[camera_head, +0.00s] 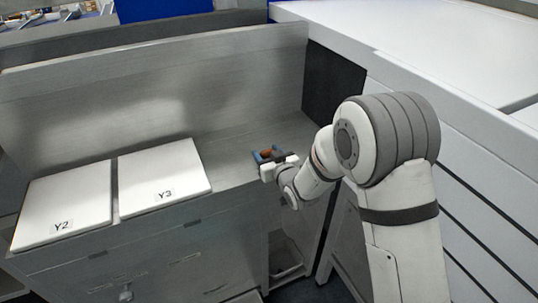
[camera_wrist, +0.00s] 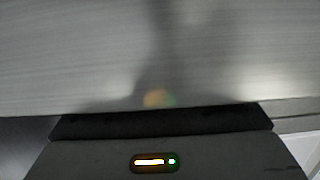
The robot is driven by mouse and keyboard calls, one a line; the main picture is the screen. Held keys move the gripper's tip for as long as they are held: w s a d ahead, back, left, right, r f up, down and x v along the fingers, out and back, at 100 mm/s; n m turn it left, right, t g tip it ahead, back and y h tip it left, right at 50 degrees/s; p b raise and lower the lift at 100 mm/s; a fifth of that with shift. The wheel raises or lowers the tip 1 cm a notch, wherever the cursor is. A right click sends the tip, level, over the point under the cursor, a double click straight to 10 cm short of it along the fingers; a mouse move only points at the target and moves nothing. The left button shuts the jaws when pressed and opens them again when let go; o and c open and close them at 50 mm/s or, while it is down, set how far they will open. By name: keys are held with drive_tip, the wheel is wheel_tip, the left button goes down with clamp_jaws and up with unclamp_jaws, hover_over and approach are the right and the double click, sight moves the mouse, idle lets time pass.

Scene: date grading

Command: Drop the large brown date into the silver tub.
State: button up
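My gripper (camera_head: 268,155) is over the right part of the steel counter in the head view, with its two blue fingers showing. A reddish-brown date (camera_head: 269,153) sits between the fingers, and the gripper appears shut on it. The wrist view shows only the dark gripper body (camera_wrist: 160,160) with a lit indicator; the fingers and date are not seen there. I cannot make out a silver tub in either view.
The steel counter (camera_head: 232,150) has a raised back wall (camera_head: 150,90). Two white panels, Y2 (camera_head: 65,200) and Y3 (camera_head: 160,175), lie on its left. A white cabinet (camera_head: 480,150) stands at right, behind my arm. Bare counter lies between Y3 and my gripper.

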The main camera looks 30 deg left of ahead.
drive_tip(key=c, duration=0.3)
